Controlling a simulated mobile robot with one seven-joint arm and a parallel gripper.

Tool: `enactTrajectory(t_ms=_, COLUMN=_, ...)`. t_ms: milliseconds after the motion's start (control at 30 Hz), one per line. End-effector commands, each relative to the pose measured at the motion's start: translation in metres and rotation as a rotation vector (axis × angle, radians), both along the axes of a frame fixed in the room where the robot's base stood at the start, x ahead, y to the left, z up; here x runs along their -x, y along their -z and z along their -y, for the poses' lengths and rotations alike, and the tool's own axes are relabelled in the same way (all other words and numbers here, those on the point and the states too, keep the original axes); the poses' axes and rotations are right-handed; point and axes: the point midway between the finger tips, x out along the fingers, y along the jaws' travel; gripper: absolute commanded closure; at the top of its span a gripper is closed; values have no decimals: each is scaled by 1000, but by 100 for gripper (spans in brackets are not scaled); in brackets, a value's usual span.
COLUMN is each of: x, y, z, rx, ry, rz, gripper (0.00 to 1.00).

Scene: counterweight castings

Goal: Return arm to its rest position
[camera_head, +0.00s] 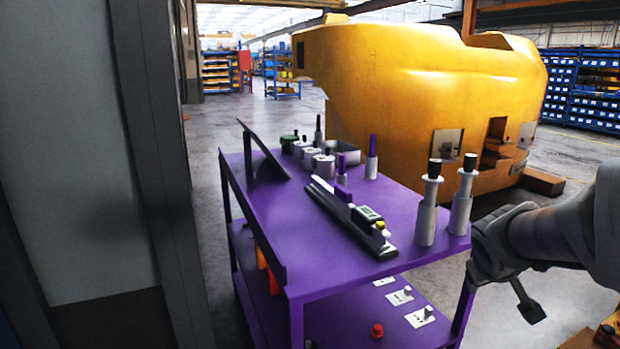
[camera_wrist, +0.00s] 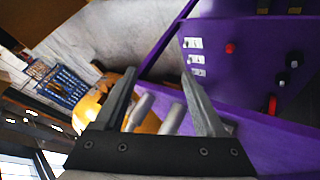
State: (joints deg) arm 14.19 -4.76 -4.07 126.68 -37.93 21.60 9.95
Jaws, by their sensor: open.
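My arm (camera_head: 565,235) reaches in from the right edge in the head view, beside the right end of a purple cart (camera_head: 320,280). My gripper hangs at the cart's right side, with a dark finger showing low; the rest is largely hidden. In the wrist view my gripper (camera_wrist: 158,74) has its two grey fingers spread apart, with nothing held between them. Two grey cylindrical tools show behind and between the fingers there. In the head view these are two upright cylinders with black tops, the left one (camera_head: 427,210) and the right one (camera_head: 461,205), standing near the cart's right corner, close to my arm.
A digital caliper-like tool (camera_head: 350,215) lies on the cart top, with a tilted dark panel (camera_head: 262,150) and several small cylinders behind. The lower shelf holds a red knob (camera_head: 377,331). A large yellow casting (camera_head: 400,85) stands behind. A grey pillar (camera_head: 150,150) rises left. Floor right is partly open.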

Motion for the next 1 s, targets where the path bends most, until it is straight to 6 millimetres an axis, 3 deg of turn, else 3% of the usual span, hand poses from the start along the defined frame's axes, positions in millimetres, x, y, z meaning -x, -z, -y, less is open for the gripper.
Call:
enactTrajectory(t_ms=100, x=32, y=-17, z=-37, rx=-67, ry=19, rz=8, gripper=28)
enactTrajectory(t_ms=267, x=78, y=-26, z=-85, rx=-177, ry=26, rz=-4, gripper=28)
enactTrajectory(t_ms=500, x=145, y=-24, z=-151, rx=-343, ry=-16, rz=-47, gripper=28)
enactTrajectory(t_ms=700, x=194, y=-17, z=-195, rx=-463, ry=-79, rz=-92, gripper=28)
enactTrajectory(t_ms=733, x=191, y=-35, z=-193, rx=-460, ry=-73, rz=-94, gripper=28)
enactTrajectory(t_ms=1000, x=189, y=-97, z=-191, rx=-456, ry=-68, rz=-93, gripper=28)
